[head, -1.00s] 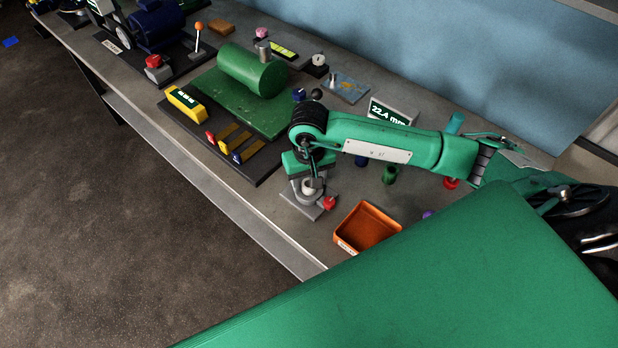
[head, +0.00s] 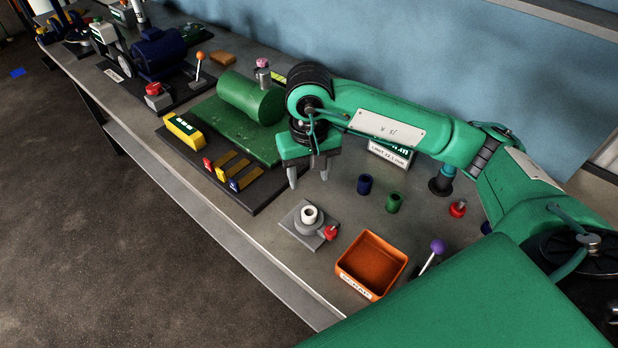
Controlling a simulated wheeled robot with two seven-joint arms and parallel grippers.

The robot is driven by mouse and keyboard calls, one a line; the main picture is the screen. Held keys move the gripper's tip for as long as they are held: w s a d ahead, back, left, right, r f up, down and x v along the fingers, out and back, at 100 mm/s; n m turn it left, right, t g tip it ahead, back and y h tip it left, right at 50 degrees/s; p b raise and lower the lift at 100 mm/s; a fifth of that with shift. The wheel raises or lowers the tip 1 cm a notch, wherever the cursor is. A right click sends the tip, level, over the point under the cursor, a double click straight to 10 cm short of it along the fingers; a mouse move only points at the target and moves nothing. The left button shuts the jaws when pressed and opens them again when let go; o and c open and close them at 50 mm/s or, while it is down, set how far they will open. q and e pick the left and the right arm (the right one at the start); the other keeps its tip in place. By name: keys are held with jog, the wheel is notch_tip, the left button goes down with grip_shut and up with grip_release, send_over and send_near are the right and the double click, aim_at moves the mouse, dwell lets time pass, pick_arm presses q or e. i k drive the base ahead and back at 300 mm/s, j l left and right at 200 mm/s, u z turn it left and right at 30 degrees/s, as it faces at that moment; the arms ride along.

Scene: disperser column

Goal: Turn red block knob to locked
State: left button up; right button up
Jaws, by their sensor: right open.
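A red knob (head: 331,232) sits on the right side of a small grey block fixture (head: 307,229), which has a square base plate and an upright white ring on top. I cannot read a locked or unlocked mark on it. My right gripper (head: 308,176) is open and empty, fingers pointing down. In the picture it is above and behind the fixture, apart from the knob. Nothing hides the knob. My left gripper is not in view.
An orange bin (head: 370,264) stands right of the fixture. Blue (head: 365,184) and green (head: 394,203) cups and another red knob (head: 457,208) stand to the right.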

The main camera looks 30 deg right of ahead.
aim_at(331, 232)
jog(key=k+j, duration=0.3)
jog(key=k, duration=0.15)
jog(key=k+j, duration=0.3)
jog(key=k, duration=0.15)
jog(key=k+j, duration=0.35)
jog(key=k, duration=0.1)
